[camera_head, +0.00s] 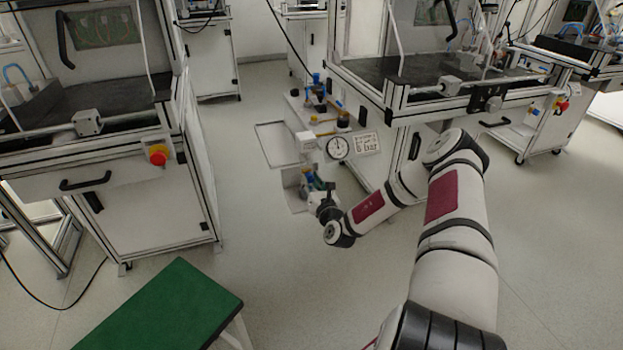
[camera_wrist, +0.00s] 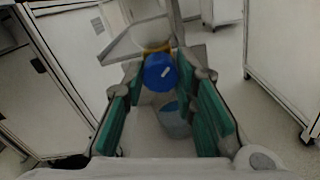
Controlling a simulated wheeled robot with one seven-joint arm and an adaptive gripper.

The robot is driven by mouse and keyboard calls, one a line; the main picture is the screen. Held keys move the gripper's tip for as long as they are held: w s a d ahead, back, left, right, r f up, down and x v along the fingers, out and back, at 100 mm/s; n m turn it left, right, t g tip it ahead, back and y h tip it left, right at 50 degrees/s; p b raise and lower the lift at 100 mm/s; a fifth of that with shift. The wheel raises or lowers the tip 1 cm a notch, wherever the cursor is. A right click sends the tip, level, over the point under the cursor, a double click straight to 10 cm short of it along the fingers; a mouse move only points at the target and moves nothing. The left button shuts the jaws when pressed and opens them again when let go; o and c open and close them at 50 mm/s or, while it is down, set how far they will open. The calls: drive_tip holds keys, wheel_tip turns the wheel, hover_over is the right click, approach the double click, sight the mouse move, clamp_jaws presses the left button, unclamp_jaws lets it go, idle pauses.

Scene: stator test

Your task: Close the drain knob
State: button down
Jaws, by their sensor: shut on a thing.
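The drain knob is a round blue cap (camera_wrist: 160,73) with a small white mark, below a yellowish ring in the wrist view. My gripper (camera_wrist: 160,76) has its green-padded fingers on both sides of the knob and is shut on it. In the head view my gripper (camera_head: 316,190) is at the lower part of the air unit, under the pressure gauge (camera_head: 337,148). The knob is too small and too covered to make out clearly there.
A bluish cup-like container (camera_wrist: 174,122) shows beyond and between the fingers. A "6 bar" label (camera_head: 366,144) is beside the gauge. Workstations stand on both sides, the left one with a red button (camera_head: 158,155). A green-topped stool (camera_head: 165,308) is at front left. Floor between is clear.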

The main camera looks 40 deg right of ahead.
drive_tip(key=shift+m+p, duration=1.55)
drive_tip(key=shift+m, duration=1.05)
drive_tip(key=c, duration=1.3)
unclamp_jaws()
drive_tip(key=v, duration=1.2)
